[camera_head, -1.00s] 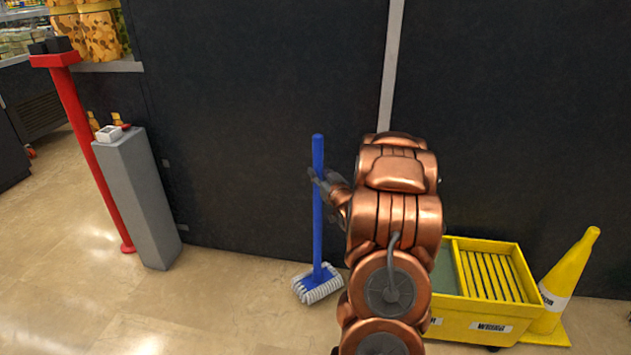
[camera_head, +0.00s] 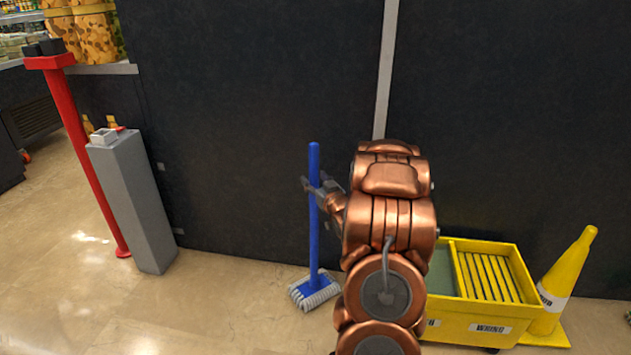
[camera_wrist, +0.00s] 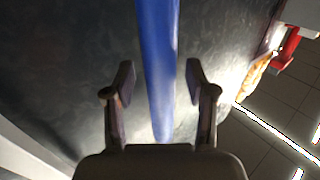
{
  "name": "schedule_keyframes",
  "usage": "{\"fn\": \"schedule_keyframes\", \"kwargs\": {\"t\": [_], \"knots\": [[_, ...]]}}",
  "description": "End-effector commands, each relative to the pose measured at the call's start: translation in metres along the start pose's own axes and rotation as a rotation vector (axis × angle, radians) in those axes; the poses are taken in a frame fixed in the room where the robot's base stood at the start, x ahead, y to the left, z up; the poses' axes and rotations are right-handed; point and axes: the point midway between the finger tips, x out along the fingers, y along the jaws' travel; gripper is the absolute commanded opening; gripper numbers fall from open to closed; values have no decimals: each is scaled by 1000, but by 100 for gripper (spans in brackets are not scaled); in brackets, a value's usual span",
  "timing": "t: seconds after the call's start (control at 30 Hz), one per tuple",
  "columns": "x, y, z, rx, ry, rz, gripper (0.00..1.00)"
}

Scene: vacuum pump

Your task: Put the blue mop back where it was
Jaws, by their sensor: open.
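The blue mop (camera_head: 314,240) stands upright against the dark wall in the head view, its blue and white head (camera_head: 315,291) on the floor. My gripper (camera_head: 311,187) is at the upper part of the mop's handle, at the end of my copper arm. In the wrist view the blue handle (camera_wrist: 158,70) runs between the two fingers of my gripper (camera_wrist: 158,95). The fingers are open, with a gap on both sides of the handle.
A yellow mop bucket (camera_head: 470,318) and a yellow cone (camera_head: 564,285) stand to the right of my arm. A grey pedestal (camera_head: 134,205) and a red post (camera_head: 85,150) stand to the left. The floor between pedestal and mop is clear.

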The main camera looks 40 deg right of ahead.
Motion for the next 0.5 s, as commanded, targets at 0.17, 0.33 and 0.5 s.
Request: {"fn": "schedule_keyframes", "kwargs": {"t": [0.17, 0.33, 0.5], "knots": [[0, 0, -1, 0, 0, 0, 56], [-11, 1, -3, 1, -2, 1, 56], [-38, 1, -3, 1, -6, 3, 56]]}}
